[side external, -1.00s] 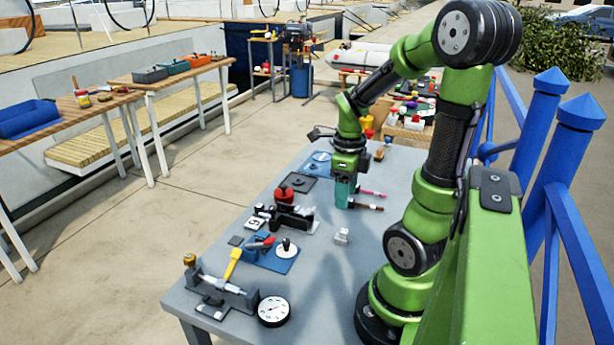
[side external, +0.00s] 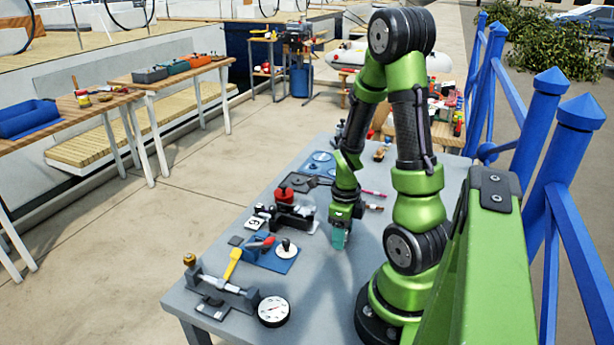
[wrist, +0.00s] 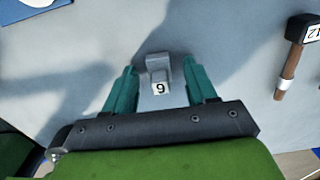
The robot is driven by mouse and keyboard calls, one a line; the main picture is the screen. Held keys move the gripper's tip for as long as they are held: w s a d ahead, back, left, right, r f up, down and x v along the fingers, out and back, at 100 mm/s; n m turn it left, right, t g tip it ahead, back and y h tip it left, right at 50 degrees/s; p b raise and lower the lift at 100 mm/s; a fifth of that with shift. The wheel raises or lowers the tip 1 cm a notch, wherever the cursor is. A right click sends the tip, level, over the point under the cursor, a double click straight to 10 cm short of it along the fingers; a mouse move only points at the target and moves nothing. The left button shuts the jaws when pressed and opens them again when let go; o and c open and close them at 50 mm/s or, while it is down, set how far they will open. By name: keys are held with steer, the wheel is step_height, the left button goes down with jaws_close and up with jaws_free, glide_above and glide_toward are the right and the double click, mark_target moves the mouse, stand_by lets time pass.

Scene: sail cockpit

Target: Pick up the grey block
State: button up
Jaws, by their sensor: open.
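The grey block (wrist: 157,70) shows in the wrist view as a small stepped block on the grey table, with a white label bearing a dark digit on its near face. My gripper (wrist: 161,85) is open, with one teal finger on each side of the block and visible gaps between the fingers and the block. In the side view my gripper (side external: 339,240) is low over the table and hides the block. I cannot tell the exact height of the fingertips above the table.
A hammer (wrist: 288,75) lies to the right in the wrist view. In the side view a blue plate (side external: 278,257), a black clamp-like device (side external: 295,212) and a round dial (side external: 273,311) lie left of my gripper. The grey table (side external: 330,300) is clear in front.

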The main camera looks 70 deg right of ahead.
jaws_close()
stand_by(0.3)
step_height(320, 180, up, 10)
steer(key=shift+r, duration=0.1)
stand_by(0.4)
steer(key=shift+r, duration=1.45)
